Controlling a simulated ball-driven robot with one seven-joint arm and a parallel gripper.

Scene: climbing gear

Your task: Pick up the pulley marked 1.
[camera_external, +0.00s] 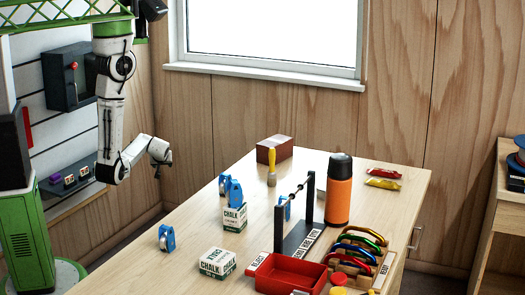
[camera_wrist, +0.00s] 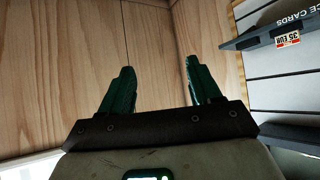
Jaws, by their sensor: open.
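Several blue pulleys are on the table in the external view, and I cannot read a number on any. One pulley (camera_external: 167,238) stands near the left edge. Another pulley (camera_external: 235,191) sits on top of a chalk box (camera_external: 235,218). A third pulley (camera_external: 223,184) is just behind that one, partly hidden by it. Another blue pulley (camera_external: 283,207) is partly hidden behind the dark rack (camera_external: 309,206). My gripper (camera_external: 161,170) is off the table's left side, apart from all pulleys. In the wrist view my gripper (camera_wrist: 158,70) has its fingers apart with nothing between them.
On the table (camera_external: 190,213) are a second chalk box (camera_external: 218,263), a brick (camera_external: 274,149), a brush (camera_external: 271,168), an orange bottle (camera_external: 339,192), a red tray (camera_external: 287,274) and carabiners (camera_external: 358,251). The table's left part is mostly clear. The wrist view shows wooden wall (camera_wrist: 60,75).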

